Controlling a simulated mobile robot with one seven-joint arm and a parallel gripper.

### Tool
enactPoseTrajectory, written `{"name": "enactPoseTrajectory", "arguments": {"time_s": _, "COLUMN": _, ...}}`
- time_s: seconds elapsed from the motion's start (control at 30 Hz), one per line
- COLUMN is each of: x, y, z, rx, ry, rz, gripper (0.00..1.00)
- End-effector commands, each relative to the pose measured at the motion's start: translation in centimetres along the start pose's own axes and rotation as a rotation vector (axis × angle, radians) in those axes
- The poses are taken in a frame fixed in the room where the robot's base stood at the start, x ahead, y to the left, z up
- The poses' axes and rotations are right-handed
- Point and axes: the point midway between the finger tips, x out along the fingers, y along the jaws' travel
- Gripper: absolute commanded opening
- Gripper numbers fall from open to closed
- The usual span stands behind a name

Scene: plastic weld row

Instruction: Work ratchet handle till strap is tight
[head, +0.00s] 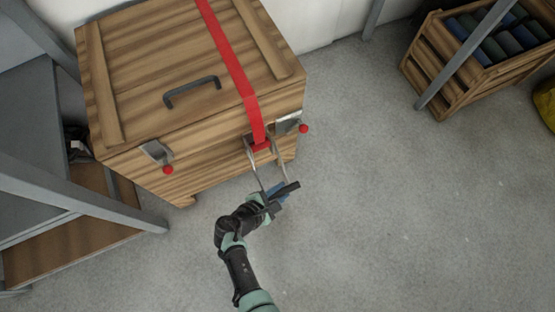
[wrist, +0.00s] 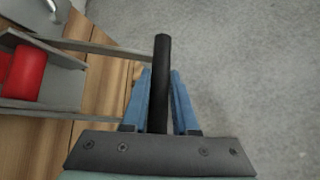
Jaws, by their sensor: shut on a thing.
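A wooden crate (head: 190,75) stands on the floor with a red strap (head: 230,60) running over its lid and down its front. The strap enters a grey metal ratchet (head: 256,150) on the crate's front; the ratchet frame (wrist: 40,105) and red webbing (wrist: 28,73) show at left in the wrist view. The ratchet handle's two side arms stick out from the crate to a black grip bar (head: 292,187). My gripper (head: 275,192) is shut on this bar. In the wrist view the blue fingers (wrist: 160,105) lie on both sides of the black bar (wrist: 162,75).
The crate has a dark lid handle (head: 192,90) and metal latches with red knobs (head: 168,169) (head: 303,128). A grey-legged rack (head: 70,190) stands close at left. A slatted crate of dark rolls (head: 480,50) is at upper right. The floor (head: 410,210) at right is clear.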

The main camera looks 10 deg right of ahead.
Motion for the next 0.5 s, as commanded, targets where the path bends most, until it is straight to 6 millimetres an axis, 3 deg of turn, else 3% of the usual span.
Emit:
{"name": "enactPoseTrajectory", "arguments": {"time_s": 0.1, "x": -1.3, "y": 0.4, "z": 1.3, "rx": -0.057, "ry": 0.0, "rz": -0.055, "gripper": 0.0}}
{"name": "enactPoseTrajectory", "arguments": {"time_s": 0.5, "x": -2.7, "y": 0.3, "z": 2.6, "rx": -0.098, "ry": -0.001, "rz": -0.096, "gripper": 0.0}}
